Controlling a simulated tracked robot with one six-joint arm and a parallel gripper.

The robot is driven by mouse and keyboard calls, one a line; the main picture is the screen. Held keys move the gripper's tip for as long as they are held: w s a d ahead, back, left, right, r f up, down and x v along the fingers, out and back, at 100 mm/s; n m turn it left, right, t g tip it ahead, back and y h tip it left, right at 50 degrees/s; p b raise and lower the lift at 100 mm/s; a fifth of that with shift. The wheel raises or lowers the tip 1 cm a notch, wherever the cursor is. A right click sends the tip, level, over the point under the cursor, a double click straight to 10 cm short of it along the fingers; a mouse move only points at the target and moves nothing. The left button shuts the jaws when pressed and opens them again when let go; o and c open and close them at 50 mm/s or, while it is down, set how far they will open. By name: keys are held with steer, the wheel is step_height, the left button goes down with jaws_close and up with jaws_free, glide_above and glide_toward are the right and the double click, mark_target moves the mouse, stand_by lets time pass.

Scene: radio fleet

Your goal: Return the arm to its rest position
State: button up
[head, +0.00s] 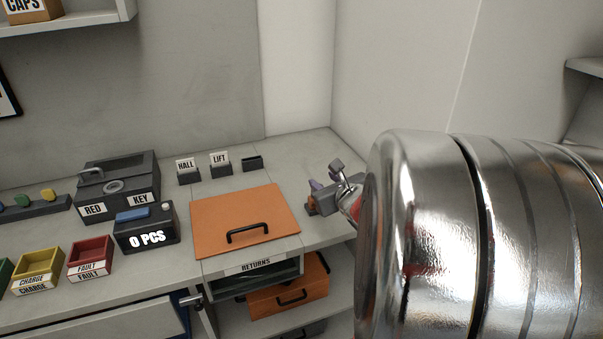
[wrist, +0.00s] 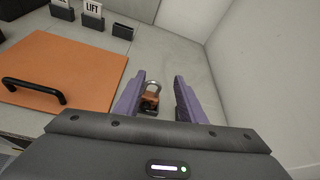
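My gripper (wrist: 158,98) shows in the wrist view with its two purple fingers apart and nothing between the tips. In the head view, my gripper (head: 327,186) is partly hidden behind my large metallic arm link, over the right end of the counter. Below and between the fingers in the wrist view, an orange-brown padlock (wrist: 150,100) with a metal shackle sits on the counter. In the head view the padlock is mostly hidden; an orange-brown patch (head: 311,206) shows by the gripper. I cannot tell whether the fingers touch it.
An orange panel with a black handle (head: 245,215) lies left of the gripper, above the RETURNS bin (head: 256,267). HALL (head: 188,174) and LIFT (head: 221,165) holders stand behind it. A RED KEY box (head: 118,190) and a 0 PCS counter (head: 147,231) stand left. Walls close the right side.

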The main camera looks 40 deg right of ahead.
stand_by(0.3)
steer(key=s+a+f+n+g+y, duration=0.2)
steer(key=a+n+y, duration=0.2)
steer(key=a+n, duration=0.65)
steer(key=s+a+f+n+g+y, duration=0.1)
steer(key=s+a+n+g+y, duration=0.2)
steer(key=a+n, duration=0.75)
steer(key=s+a+r+n+g+h, duration=0.2)
steer(key=s+a+r+n, duration=0.3)
steer(key=s+a+n, duration=0.5)
steer(key=s+n, duration=0.1)
steer(key=n, duration=0.5)
steer(key=shift+a+n, duration=0.3)
steer(key=shift+a, duration=0.05)
